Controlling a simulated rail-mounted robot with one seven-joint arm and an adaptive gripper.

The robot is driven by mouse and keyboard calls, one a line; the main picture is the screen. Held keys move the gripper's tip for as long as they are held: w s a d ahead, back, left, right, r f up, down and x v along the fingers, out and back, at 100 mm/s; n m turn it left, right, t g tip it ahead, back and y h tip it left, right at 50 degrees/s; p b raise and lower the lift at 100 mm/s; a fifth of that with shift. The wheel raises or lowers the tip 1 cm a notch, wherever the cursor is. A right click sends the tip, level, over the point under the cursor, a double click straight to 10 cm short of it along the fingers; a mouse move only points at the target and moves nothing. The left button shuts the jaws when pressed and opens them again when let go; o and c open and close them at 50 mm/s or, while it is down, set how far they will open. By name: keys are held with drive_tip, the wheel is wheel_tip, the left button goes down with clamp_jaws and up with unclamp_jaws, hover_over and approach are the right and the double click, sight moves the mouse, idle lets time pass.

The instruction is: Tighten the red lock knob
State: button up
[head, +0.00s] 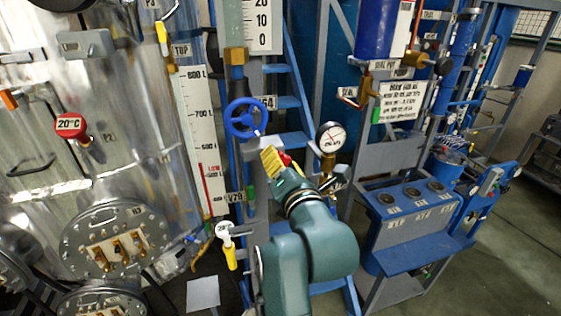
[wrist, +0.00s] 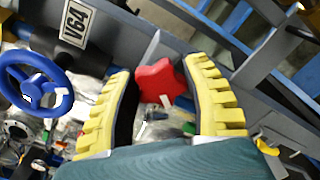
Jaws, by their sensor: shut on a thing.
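The red lock knob (wrist: 161,82) is star-shaped and sits between the two yellow ribbed fingers of my gripper (wrist: 163,88) in the wrist view. The fingers are closed around its sides, near the fingertips. In the head view my gripper (head: 272,160) reaches up to the column below the blue handwheel, and a bit of the red knob (head: 285,159) shows beside the yellow finger. What the knob is mounted on is mostly hidden behind the gripper.
The blue handwheel (head: 246,118) is close to the upper left of my gripper; it also shows in the wrist view (wrist: 35,82). A round pressure gauge (head: 331,137) is close on the right. Blue ladder steps (head: 291,141) stand behind. A steel tank (head: 100,150) fills the left.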

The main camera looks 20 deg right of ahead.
drive_tip(key=m, duration=0.5)
drive_tip(key=shift+m, duration=0.4)
drive_tip(key=m, duration=0.6)
drive_tip(key=shift+f, duration=0.1)
drive_tip(key=m+p, duration=0.1)
drive_tip(key=m, duration=0.5)
drive_tip(key=shift+m, duration=0.4)
drive_tip(key=m+p, duration=0.1)
drive_tip(key=m, duration=0.4)
drive_tip(key=m+p, duration=0.2)
drive_tip(key=m, duration=0.4)
drive_tip(key=shift+f, duration=0.1)
drive_tip(key=m+p, duration=0.1)
drive_tip(key=m, duration=0.4)
drive_tip(key=shift+a+p, duration=0.1)
drive_tip(key=shift+p, duration=0.2)
drive_tip(key=m+p, duration=0.2)
drive_tip(key=m, duration=0.4)
drive_tip(key=shift+m+p, duration=0.3)
drive_tip(key=shift+p, duration=0.05)
drive_tip(key=m+p, duration=0.2)
drive_tip(key=m, duration=0.2)
drive_tip(key=shift+m, duration=0.4)
